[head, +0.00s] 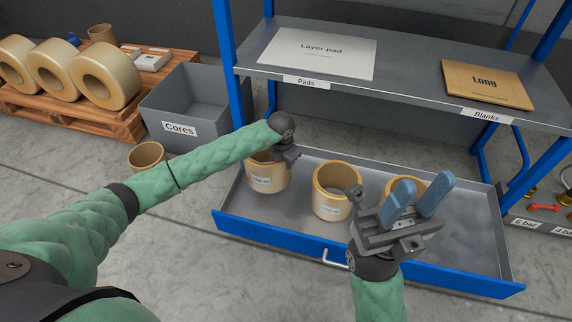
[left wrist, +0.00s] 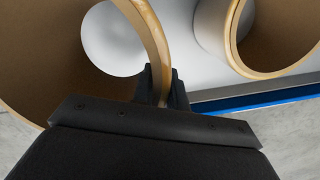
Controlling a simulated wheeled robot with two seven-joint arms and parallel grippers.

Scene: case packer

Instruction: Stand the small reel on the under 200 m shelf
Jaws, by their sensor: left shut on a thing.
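Three tan tape reels stand in a pulled-out drawer (head: 460,240) with a blue front: a left reel (head: 264,182), a middle reel (head: 333,207) and a right reel (head: 405,184) partly hidden behind my right gripper. My left gripper (head: 287,157) is shut on the rim of the left reel. In the left wrist view, the reel's wall (left wrist: 152,35) passes between the fingers. The reel appears upright at drawer level; I cannot tell whether it touches the floor. My right gripper (head: 418,198) has blue fingers apart and is empty. The labels are too small to read surely. No under 200 m shelf shows.
A rack shelf (head: 405,72) above the drawer holds a layer pad (head: 318,53) and a Long blank (head: 487,84). A grey Cores bin (head: 187,103), a loose core (head: 146,156) and a pallet (head: 115,118) with large rolls are at left. The drawer's right end is free.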

